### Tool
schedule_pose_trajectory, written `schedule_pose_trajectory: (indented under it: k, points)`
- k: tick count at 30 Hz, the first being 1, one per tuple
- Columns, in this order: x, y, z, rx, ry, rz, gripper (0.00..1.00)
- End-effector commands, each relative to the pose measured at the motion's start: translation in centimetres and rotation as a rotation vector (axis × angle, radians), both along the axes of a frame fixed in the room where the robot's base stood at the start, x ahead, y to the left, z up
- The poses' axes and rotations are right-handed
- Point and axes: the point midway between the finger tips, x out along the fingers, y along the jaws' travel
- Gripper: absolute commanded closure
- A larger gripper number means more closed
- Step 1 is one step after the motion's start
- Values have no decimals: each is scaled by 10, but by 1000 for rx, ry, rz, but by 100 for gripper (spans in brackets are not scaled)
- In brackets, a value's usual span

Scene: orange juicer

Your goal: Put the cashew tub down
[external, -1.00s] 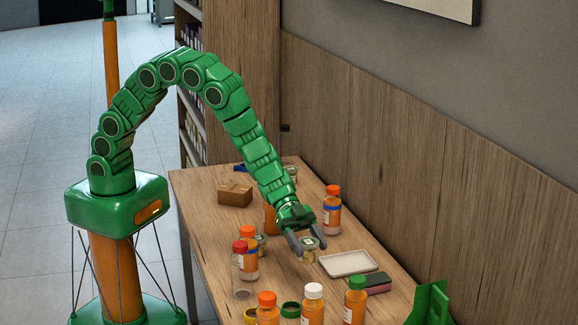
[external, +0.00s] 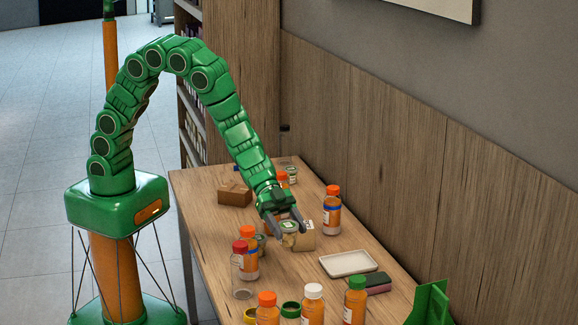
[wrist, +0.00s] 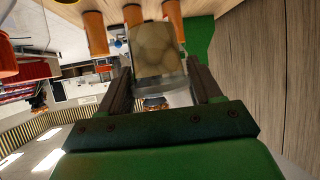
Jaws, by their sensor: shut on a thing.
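A white tray (external: 348,262) and a dark sponge (external: 377,283) lie to the right. Orange bottles stand behind (external: 332,210), left (external: 249,262) and in front (external: 313,305). A brown block (external: 235,194) is at the back left. Bare wood lies between the tub and front bottles.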

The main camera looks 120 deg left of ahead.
Motion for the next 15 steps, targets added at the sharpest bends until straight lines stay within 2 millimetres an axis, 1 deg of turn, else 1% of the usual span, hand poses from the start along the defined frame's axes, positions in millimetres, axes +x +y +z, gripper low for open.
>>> schedule_pose_trajectory:
  k: [11,12,15]
  points:
    - [0,0,50,-1,-3,0,67]
    - [0,3,53,1,-3,2,67]
    - [-2,22,49,3,0,16,67]
